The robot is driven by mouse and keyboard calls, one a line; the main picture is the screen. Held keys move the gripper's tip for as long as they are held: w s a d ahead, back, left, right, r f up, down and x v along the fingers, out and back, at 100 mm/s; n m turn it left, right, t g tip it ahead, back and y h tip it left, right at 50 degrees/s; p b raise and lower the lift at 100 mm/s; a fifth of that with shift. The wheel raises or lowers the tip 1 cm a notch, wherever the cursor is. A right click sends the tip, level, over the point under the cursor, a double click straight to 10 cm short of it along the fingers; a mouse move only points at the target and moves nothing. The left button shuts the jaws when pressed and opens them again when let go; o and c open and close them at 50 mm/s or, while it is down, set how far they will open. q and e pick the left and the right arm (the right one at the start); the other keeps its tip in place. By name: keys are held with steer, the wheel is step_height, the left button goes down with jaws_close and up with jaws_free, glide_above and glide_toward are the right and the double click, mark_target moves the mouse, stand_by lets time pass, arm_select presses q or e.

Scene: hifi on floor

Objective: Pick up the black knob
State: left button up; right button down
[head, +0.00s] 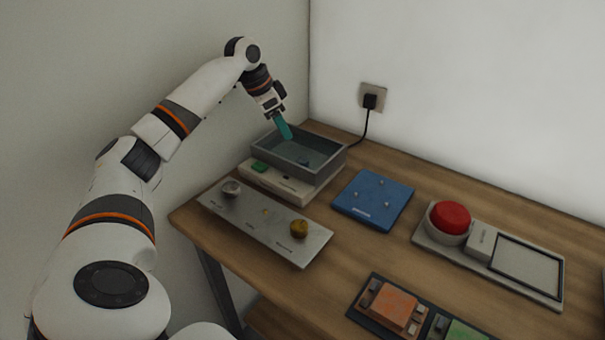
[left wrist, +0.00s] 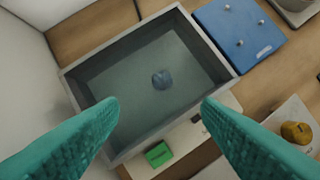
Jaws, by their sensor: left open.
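A small, dark, bluish round knob (left wrist: 162,79), which I take to be the black knob, lies on the floor of a grey open tray (left wrist: 103,55). In the head view the knob (head: 304,162) is a small dark spot inside the tray (head: 327,167). My left gripper (head: 287,136) is above the tray's back left part, pointing down. In the left wrist view its teal fingers (left wrist: 159,103) are wide apart with nothing between them, and the knob shows beyond them, centred in the gap. My right gripper is not in view.
The tray sits on a white base with a green button (head: 260,167). A metal panel (head: 262,228) with a silver knob (head: 231,189) and a yellow knob (head: 299,229) is in front. A blue plate (head: 372,200) and a red button (head: 450,217) stand right. Walls are close behind and left.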

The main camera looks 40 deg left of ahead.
arm_select(q)
glide_above(301, 160)
steer(key=s+a, duration=0.2)
step_height(301, 160, down, 6)
steer(key=shift+s+d+r, duration=0.1)
steer(key=shift+s, duration=0.05)
steer(key=x, duration=0.4)
steer(key=p+x, duration=0.1)
steer(key=shift+d+f, duration=0.3)
steer(key=shift+f, duration=0.05)
steer(key=c, duration=1.1)
